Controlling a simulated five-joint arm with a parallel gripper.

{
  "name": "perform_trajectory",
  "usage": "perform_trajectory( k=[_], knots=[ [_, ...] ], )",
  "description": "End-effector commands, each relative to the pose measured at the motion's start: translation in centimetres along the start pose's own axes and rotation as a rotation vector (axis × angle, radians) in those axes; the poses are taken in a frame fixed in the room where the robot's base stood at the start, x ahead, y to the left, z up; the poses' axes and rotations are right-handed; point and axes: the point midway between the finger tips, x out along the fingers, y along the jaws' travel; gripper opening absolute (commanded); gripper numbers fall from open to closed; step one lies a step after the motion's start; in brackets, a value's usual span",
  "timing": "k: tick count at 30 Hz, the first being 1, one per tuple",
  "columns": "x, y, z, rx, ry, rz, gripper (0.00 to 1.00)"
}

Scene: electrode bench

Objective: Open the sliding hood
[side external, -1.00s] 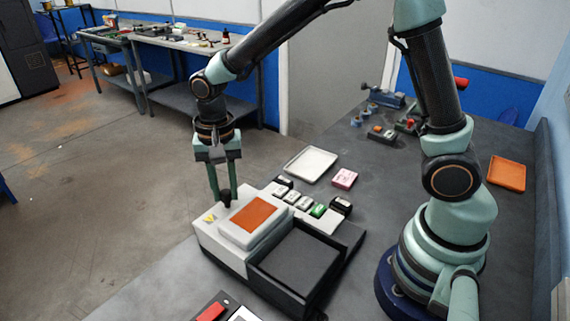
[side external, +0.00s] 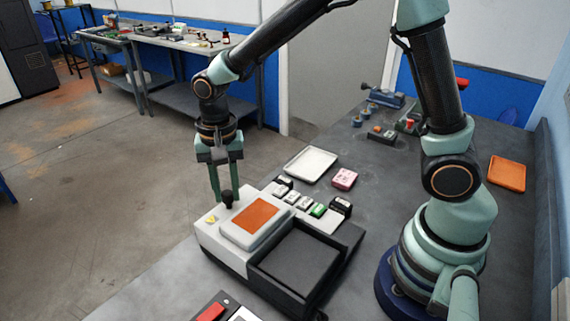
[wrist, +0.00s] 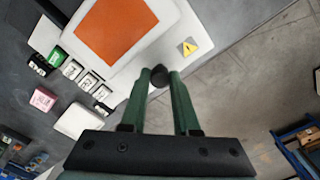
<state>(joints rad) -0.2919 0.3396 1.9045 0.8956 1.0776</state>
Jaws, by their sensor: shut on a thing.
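The sliding hood (side external: 232,235) is a pale cover with an orange panel, lying on top of the white and black unit (side external: 218,248). It also shows in the wrist view (wrist: 148,39). A dark knob (side external: 228,203) stands at the hood's far left side. My gripper (side external: 228,197) reaches down from above, with its two green fingers on either side of the knob. In the wrist view my gripper (wrist: 159,80) is shut on the knob (wrist: 159,75) at the fingertips. To the hood's right is an open dark recess (side external: 298,262).
Several small labelled blocks (side external: 318,210) stand in a row behind the hood. A white tray (side external: 310,164) and a pink block (side external: 344,178) lie farther back. A red and black item (side external: 212,311) sits at the front edge. An orange tray (side external: 507,174) is at the right.

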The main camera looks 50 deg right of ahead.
Motion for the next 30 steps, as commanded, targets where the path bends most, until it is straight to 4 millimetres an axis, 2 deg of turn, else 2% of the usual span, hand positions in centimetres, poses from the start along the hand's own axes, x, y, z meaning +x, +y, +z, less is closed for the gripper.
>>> perform_trajectory(
  k=[15,28,29,30],
  knots=[
    [-0.3,6.0,6.0,-0.001,0.001,-0.003,0.00],
    [-0.2,6.6,6.6,0.002,0.002,-0.004,0.00],
    [-0.2,6.6,6.6,0.002,0.002,-0.004,0.33],
    [-0.2,6.6,6.6,0.002,0.002,-0.004,0.48]
  ],
)
